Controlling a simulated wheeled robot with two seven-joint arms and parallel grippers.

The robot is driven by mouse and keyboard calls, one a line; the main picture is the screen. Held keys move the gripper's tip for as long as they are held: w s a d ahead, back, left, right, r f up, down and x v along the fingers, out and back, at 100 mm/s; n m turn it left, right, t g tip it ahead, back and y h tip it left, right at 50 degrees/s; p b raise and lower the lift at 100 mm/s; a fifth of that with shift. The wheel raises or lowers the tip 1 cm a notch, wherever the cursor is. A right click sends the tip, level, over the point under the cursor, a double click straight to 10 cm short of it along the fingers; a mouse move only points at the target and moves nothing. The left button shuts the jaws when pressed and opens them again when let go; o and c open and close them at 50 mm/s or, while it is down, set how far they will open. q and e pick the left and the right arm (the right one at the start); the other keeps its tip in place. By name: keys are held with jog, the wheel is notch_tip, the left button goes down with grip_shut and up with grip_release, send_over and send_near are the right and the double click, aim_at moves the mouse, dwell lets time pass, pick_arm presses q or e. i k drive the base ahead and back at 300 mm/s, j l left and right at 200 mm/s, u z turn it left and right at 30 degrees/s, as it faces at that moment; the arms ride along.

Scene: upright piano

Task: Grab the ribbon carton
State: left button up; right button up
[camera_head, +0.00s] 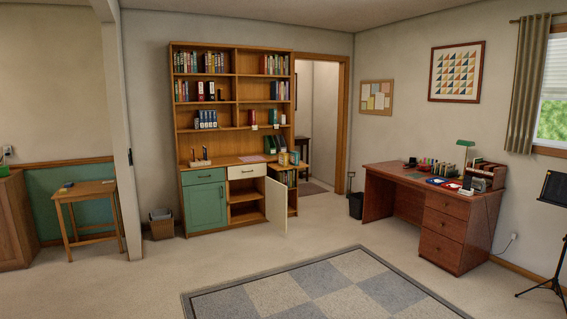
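I cannot pick out a ribbon carton with certainty from here. Small box-like items (283,158) stand on the low shelf unit at the right of the tall wooden bookcase (208,136), too small to identify. The bookcase's lower white door (276,207) stands open, and the shelves behind it look mostly bare. Neither of my grippers shows in the head view.
A patterned rug (328,290) lies on the floor in front. A wooden desk (445,224) with several items stands at the right, near a music stand (555,250). A small table (86,190) and wicker basket (161,226) are at left. Open carpet lies before the bookcase.

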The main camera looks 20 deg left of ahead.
aim_at(282, 157)
jog(key=i+j+u, duration=0.35)
jog(key=i+j, duration=0.15)
jog(key=i, duration=0.3)
jog(key=i+j+u, duration=0.3)
jog(key=i, duration=0.55)
jog(key=i+u, duration=0.35)
jog(key=i, duration=0.45)
jog(key=i+l, duration=0.1)
jog(key=i, duration=5.6)
jog(key=i+u, duration=0.15)
jog(key=i, duration=0.55)
